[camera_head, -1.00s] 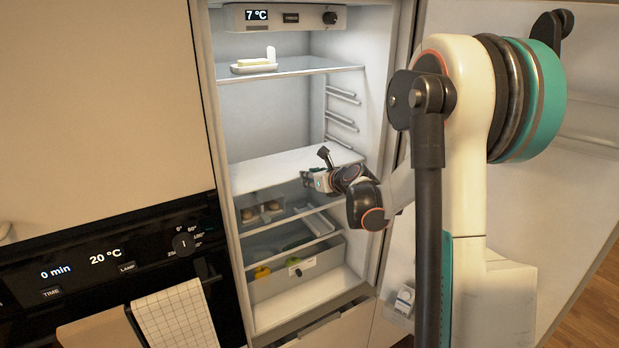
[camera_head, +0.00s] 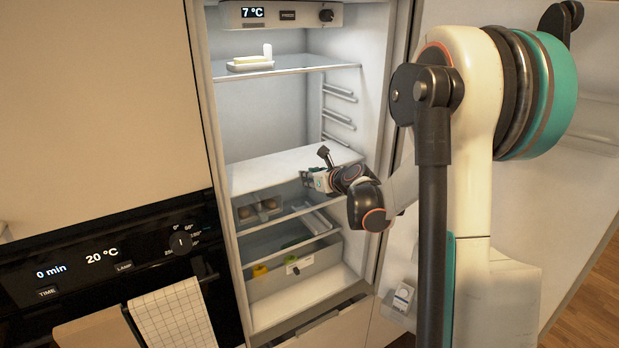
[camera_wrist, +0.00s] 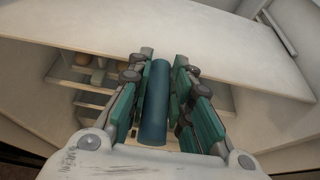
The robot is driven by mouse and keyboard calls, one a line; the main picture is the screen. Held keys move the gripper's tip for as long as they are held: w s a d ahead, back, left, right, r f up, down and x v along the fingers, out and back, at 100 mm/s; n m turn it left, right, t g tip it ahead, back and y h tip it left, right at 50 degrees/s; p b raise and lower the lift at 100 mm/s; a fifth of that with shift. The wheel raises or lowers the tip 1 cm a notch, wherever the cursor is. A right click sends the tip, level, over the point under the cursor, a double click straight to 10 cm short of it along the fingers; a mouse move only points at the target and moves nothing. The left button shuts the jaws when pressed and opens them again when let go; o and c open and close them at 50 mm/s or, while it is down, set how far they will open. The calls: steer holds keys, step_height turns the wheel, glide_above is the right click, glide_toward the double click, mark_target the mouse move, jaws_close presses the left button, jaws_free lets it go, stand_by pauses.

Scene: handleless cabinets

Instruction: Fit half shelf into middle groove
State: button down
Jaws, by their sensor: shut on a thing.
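A white shelf panel (camera_head: 280,168) lies across the fridge at mid-height and fills the top of the wrist view (camera_wrist: 160,35). I cannot tell whether this is the half shelf. My gripper (camera_head: 306,181) is at the panel's front edge. In the wrist view, the fingers (camera_wrist: 163,62) are shut on a dark blue-green bar (camera_wrist: 155,105), its long side running along them. I cannot tell whether the bar belongs to the half shelf. Several groove rails (camera_head: 338,118) show on the fridge's right wall above the panel. My arm hides part of the right side.
A top shelf (camera_head: 300,70) holds a butter dish (camera_head: 250,65). Below the white panel are eggs (camera_head: 257,209), lower shelves and a drawer (camera_head: 300,270) with colourful items. The open fridge door (camera_head: 560,200) is at right. Space between the top shelf and the panel is clear.

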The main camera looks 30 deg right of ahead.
steer(key=shift+s, duration=0.6)
steer(key=c, duration=1.4)
jaws_free()
steer(key=shift+o, duration=0.2)
steer(key=v, duration=1.2)
